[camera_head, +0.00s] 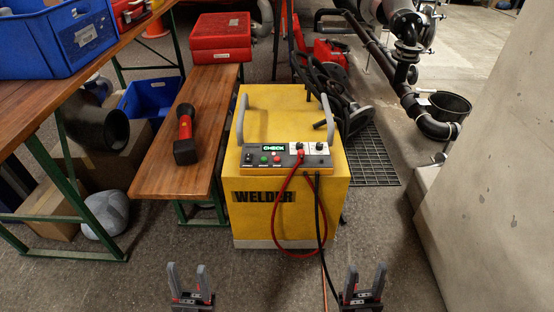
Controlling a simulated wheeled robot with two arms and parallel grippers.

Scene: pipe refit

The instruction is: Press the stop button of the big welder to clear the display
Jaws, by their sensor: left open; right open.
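The big yellow welder (290,213) stands upright on the floor in the middle, with grey handles on top and "WELDER" on its front. Its sloped control panel (252,167) faces me. The display (274,149) is lit and reads "CHECK" in green. Below it are a green button (264,159) and a red button (277,160); their labels are too small to read. My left gripper (187,272) is open and empty at the bottom, left of the welder. My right gripper (366,272) is open and empty at the bottom right. Both are apart from the welder.
A red cable (274,222) and a black cable (322,225) hang down the welder's front. A wooden bench (157,165) with a flashlight (185,135) and red case (220,38) stands left. A concrete wall (490,170) rises right. Floor before the welder is mostly clear.

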